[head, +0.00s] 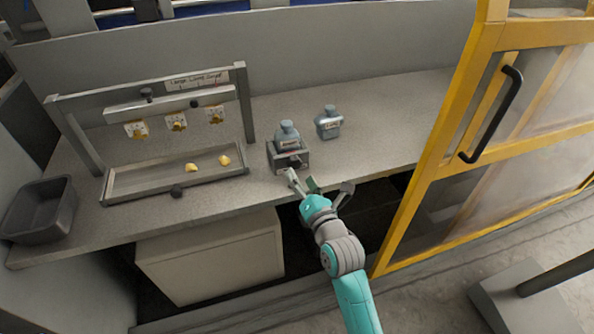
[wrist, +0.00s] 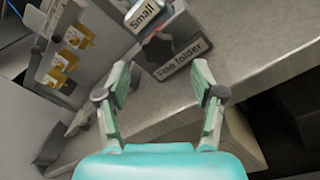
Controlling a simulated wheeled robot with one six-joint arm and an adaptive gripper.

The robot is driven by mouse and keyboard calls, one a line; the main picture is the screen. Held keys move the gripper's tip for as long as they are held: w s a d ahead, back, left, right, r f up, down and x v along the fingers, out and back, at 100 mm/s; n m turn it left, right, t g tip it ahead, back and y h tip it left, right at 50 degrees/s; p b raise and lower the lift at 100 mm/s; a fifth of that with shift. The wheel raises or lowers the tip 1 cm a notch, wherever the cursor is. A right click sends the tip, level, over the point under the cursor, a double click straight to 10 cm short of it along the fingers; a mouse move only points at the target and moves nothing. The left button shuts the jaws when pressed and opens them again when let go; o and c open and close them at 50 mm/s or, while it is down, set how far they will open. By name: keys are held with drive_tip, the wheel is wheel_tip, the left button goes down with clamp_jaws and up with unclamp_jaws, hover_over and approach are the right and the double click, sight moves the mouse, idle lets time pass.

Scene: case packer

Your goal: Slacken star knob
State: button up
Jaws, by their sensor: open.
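A dark star knob (wrist: 159,49) sits on the face of a grey block labelled "Flap folder" (wrist: 184,58) in the wrist view. In the head view the knob (head: 297,163) is small and dark on the front of the block (head: 274,158), at the bench's front edge. A grey-blue bottle (head: 287,132) stands in or on the block; its "Small" label (wrist: 145,15) shows in the wrist view. My gripper (head: 318,186) is open and empty in front of the block. In the wrist view its fingertips (wrist: 161,82) are apart, with the knob beyond them, untouched.
A second bottle (head: 329,122) stands right of the block. A grey frame (head: 150,110) with yellow pieces and a tray (head: 140,182) stands left, with other dark knobs. A grey bin (head: 38,212) is far left. A yellow-framed door (head: 450,150) stands close on the right.

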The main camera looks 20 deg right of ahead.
drive_tip(key=s, duration=0.7)
drive_tip(key=shift+s+d, duration=0.2)
drive_tip(key=shift+s, duration=0.15)
drive_tip(key=shift+f, duration=0.2)
drive_tip(key=s+f+m+g, duration=0.1)
drive_tip(key=s+f+m, duration=0.2)
drive_tip(key=s+m, duration=0.55)
drive_tip(key=s+f+m+g+h, duration=0.1)
drive_tip(key=s+f+m, duration=0.3)
drive_tip(key=s, duration=0.7)
drive_tip(key=s+f+m+g, duration=0.1)
drive_tip(key=s+f+m, duration=0.1)
drive_tip(key=s+m, duration=0.7)
drive_tip(key=s+r+m, duration=0.3)
drive_tip(key=s+m, duration=0.4)
drive_tip(key=s, duration=0.5)
drive_tip(key=shift+s+a+g, duration=0.15)
drive_tip(key=shift+a+g, duration=0.1)
drive_tip(key=shift+g, duration=0.05)
